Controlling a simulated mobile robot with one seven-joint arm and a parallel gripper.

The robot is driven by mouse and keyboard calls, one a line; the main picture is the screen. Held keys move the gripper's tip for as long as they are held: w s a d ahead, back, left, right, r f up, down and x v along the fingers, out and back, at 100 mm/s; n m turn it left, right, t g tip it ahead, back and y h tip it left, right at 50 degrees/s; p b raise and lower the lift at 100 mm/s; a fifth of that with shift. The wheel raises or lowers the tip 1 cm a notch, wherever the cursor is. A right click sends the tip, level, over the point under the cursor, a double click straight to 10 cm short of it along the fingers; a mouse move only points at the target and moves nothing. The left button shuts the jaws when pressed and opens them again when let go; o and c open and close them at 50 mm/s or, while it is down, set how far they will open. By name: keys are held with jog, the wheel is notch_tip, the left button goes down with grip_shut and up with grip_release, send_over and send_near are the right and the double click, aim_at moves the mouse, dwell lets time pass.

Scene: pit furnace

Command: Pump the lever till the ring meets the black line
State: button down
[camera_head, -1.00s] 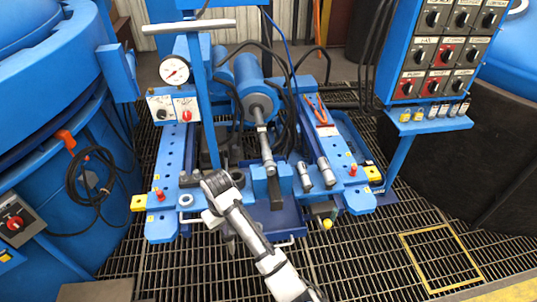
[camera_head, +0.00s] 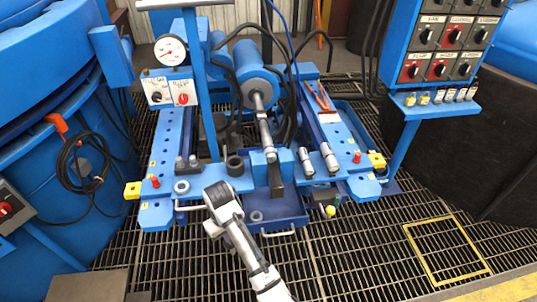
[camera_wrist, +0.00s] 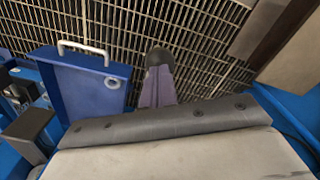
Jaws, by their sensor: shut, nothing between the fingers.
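My gripper (camera_wrist: 161,62) shows in the wrist view as a shut dark-tipped finger pair over the floor grating, beside a blue tray (camera_wrist: 82,112). It holds nothing. In the head view the wrist hides most of it. A grey ring (camera_head: 181,187) lies on the left blue rail, and a small washer (camera_head: 257,216) lies in the tray. I cannot tell which ring is meant. No black line is clear. My gripper is apart from all these.
A gauge (camera_head: 170,50) and a small switch box (camera_head: 169,88) sit at the press's left. A horizontal cylinder (camera_head: 260,85) lies behind. A control panel (camera_head: 440,45) stands right. A yellow frame (camera_head: 446,250) marks open grating. A coiled black cable (camera_head: 85,165) hangs left.

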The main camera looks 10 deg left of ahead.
jog(key=shift+s+f, duration=0.1)
jog(key=shift+f, duration=0.05)
notch_tip(320, 180, up, 11)
jog(key=w+p, duration=0.2)
jog(key=p, duration=0.9)
jog(key=shift+w+a+f+p, duration=0.2)
jog(key=shift+w+a+p, duration=0.1)
jog(key=shift+a, duration=0.05)
